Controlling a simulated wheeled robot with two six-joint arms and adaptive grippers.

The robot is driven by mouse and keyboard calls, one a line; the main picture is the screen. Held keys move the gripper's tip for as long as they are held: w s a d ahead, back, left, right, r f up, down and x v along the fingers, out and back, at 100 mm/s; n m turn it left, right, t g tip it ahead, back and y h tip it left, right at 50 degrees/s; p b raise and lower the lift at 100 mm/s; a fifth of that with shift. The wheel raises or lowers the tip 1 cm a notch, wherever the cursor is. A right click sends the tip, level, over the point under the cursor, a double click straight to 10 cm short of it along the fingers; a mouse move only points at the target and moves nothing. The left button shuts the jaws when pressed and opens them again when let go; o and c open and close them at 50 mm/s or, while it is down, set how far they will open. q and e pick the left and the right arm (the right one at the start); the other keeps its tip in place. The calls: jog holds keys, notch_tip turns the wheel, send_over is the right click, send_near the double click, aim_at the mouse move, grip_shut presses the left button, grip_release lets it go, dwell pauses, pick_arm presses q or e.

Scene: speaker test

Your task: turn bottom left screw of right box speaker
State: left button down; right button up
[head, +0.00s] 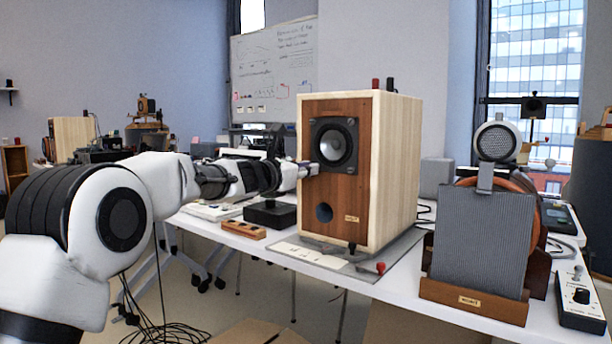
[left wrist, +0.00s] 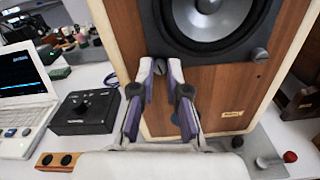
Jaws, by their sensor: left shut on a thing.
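The right box speaker (head: 393,165) stands upright on the white table, with a pale wood cabinet, brown front panel and dark round driver (head: 335,144). Its front also fills much of the left wrist view (left wrist: 208,82). My left gripper (head: 310,168) reaches in from the left to the lower left edge of the driver. In the left wrist view its fingertips (left wrist: 161,66) are closed around the bottom left screw (left wrist: 160,67), which is mostly hidden between them. The bottom right screw (left wrist: 260,55) shows free. My right gripper is not in view.
A black control box (left wrist: 84,112) and a wooden block with knobs (head: 244,229) lie left of the speaker. A red-topped post (head: 380,268) stands before it. A grey ribbed panel in a wooden stand (head: 482,243) is to the right. Another box speaker (head: 72,135) stands far left.

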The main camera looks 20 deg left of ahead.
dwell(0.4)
pick_arm(q)
jog(key=c, duration=1.2)
grip_release()
jog(key=shift+d, duration=0.1)
jog(key=v, duration=1.2)
